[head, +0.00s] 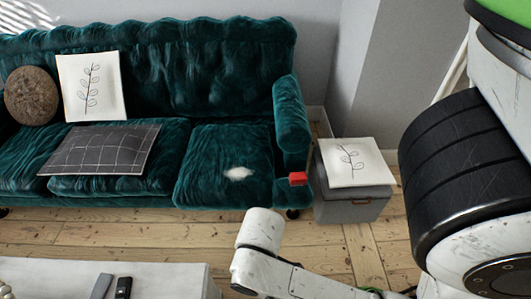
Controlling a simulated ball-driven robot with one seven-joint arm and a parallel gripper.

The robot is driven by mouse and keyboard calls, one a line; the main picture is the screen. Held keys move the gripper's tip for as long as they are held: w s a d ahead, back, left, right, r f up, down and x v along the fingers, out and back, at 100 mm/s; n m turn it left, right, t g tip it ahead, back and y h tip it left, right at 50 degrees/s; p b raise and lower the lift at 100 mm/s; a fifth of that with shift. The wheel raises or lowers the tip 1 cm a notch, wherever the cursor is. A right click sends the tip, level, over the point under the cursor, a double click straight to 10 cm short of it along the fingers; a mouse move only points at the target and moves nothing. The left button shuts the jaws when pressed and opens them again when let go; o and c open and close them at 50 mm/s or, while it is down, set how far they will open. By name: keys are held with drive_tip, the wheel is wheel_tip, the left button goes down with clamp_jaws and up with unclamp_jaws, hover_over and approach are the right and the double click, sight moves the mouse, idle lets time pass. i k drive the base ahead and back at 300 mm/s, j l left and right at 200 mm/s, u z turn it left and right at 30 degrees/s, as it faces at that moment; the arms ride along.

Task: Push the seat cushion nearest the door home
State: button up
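A dark green velvet sofa (215,62) stands against the wall with seat cushions side by side. My gripper is out of view.
A small red block (297,178) is at the sofa's right armrest front. A grey box (350,208) bearing a white leaf-print pillow (355,161) stands right of the sofa. A pale table (180,280) is at lower left. Bare floorboards (130,233) lie between table and sofa.

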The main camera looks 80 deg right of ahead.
sight(227, 167)
drive_tip(key=z, duration=1.4)
